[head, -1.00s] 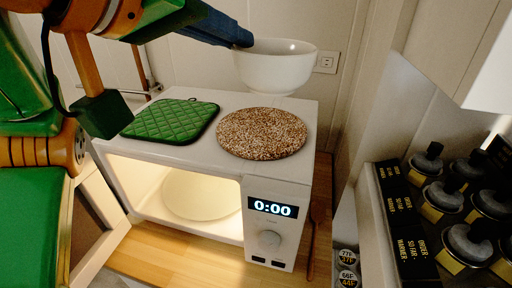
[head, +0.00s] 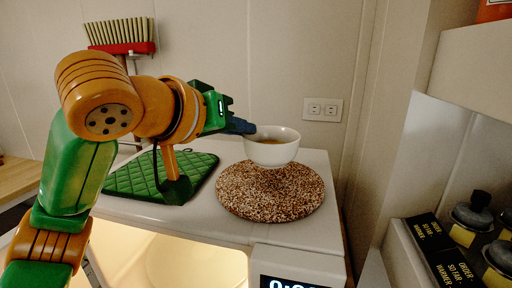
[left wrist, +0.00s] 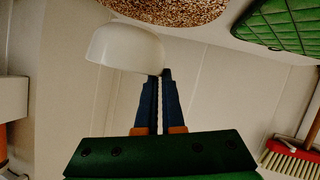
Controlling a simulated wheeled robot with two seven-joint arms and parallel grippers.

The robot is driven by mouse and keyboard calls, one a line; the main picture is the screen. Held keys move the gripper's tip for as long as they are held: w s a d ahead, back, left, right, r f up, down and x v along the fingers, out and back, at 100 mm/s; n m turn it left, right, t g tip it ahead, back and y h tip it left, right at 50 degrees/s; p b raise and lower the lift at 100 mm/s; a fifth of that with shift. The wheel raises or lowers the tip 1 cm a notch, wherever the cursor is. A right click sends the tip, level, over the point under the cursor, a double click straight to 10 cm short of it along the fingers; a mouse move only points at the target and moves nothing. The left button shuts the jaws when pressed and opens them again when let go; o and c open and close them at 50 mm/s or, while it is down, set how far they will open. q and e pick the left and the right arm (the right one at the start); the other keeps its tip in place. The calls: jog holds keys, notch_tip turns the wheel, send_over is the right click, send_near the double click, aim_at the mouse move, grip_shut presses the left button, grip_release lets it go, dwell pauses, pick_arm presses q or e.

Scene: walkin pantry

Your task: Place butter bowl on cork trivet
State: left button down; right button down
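The white butter bowl (head: 272,150) is upright, with something brownish inside. It appears just over the back part of the round, speckled brown cork trivet (head: 270,192) on top of the white microwave; whether its base touches the trivet I cannot tell. My left gripper (head: 246,128) is shut on the bowl's left rim. In the left wrist view, which is upside down, the blue fingertips (left wrist: 160,78) meet the rim of the bowl (left wrist: 125,47), and its base is by the trivet's edge (left wrist: 170,10). My right gripper is not in view.
A green quilted pot holder (head: 165,178) lies left of the trivet on the microwave top (head: 285,234). A wall with a socket (head: 322,109) stands behind. A red brush (head: 122,47) is at the back left.

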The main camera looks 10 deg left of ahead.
pick_arm(q)
notch_tip(320, 180, down, 4)
jog(key=shift+w+r, duration=0.15)
jog(key=shift+w+a, duration=0.1)
jog(key=c, duration=1)
grip_release()
jog(key=shift+c, duration=0.2)
jog(key=b+v, duration=0.2)
jog(key=v, duration=1)
